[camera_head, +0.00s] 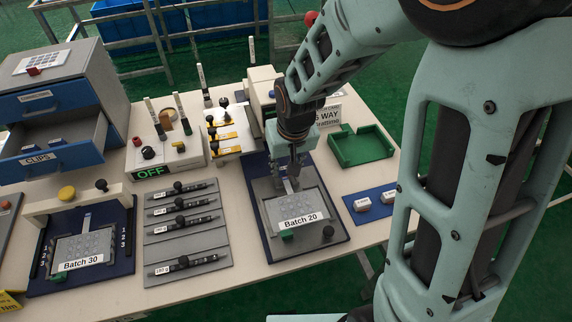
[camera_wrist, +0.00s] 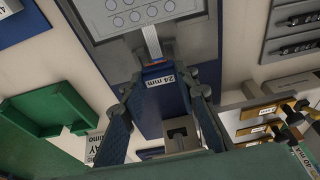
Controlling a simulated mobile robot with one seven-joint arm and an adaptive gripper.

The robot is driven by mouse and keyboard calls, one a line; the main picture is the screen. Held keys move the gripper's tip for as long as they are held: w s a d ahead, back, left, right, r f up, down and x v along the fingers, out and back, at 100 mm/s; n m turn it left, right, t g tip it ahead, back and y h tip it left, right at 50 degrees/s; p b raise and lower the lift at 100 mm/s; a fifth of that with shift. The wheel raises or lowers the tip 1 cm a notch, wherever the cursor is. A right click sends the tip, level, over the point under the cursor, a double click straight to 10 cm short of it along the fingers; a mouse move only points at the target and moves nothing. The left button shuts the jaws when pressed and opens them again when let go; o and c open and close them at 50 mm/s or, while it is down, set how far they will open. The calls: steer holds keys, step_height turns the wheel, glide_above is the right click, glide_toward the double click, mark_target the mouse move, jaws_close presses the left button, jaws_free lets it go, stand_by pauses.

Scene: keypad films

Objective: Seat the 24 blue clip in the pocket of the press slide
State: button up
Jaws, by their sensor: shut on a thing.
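My gripper (camera_wrist: 164,92) is shut on a blue clip (camera_wrist: 152,112) labelled "24 mm", with a finger on each side of it. In the head view my gripper (camera_head: 294,170) is over the far end of the Batch 20 fixture. The keypad film (camera_wrist: 132,14) lies there, and its pale tail (camera_wrist: 153,42) runs to a dark grey bracket (camera_wrist: 140,54) just beyond the clip. A beige block with a dark opening (camera_wrist: 183,136) shows beside the clip. I cannot tell which part is the press slide's pocket, or whether the clip touches it.
A green tray (camera_head: 362,147) is right of the fixture, with a blue pad (camera_head: 372,206) in front of it. A grey rack of black bars (camera_head: 186,232) and the Batch 30 fixture (camera_head: 82,248) are left. A drawer cabinet (camera_head: 62,98) stands far left, its lower drawer open.

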steer(key=shift+f+b, duration=1.1)
steer(key=shift+f, duration=0.15)
steer(key=o, duration=0.8)
steer(key=shift+o, duration=0.2)
steer(key=v, duration=0.7)
steer(key=shift+r, duration=0.3)
